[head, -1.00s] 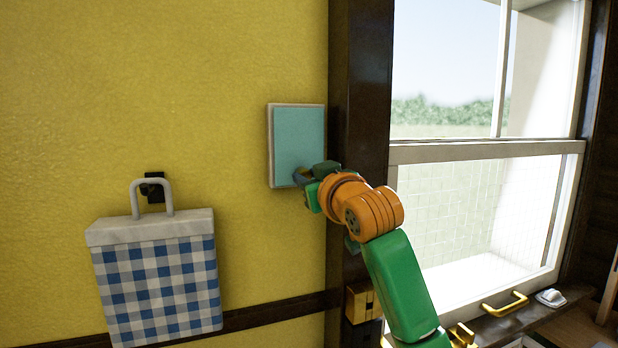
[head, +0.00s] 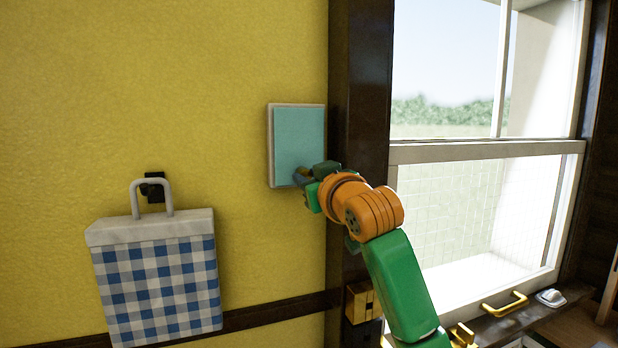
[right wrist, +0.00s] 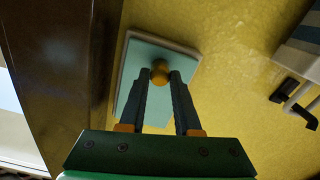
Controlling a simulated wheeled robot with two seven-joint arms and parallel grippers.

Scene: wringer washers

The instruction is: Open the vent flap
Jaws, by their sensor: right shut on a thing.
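The vent flap (head: 299,140) is a light blue panel in a pale frame on the yellow wall, left of the dark window post. It looks flat against its frame. In the right wrist view the flap (right wrist: 136,62) has a round orange-brown knob (right wrist: 159,72). My right gripper (head: 300,178) is at the lower part of the flap. In the right wrist view its two fingers (right wrist: 160,84) are shut on the knob, one on each side. In the head view the fingers hide the knob. My left gripper is out of view.
A blue-and-white checked bag (head: 158,285) hangs from a dark wall hook (head: 152,188) at the left. The dark post (head: 357,90) and the window (head: 470,200) stand to the right. A brass handle (head: 505,306) is at the window's lower edge. The wall above the bag is clear.

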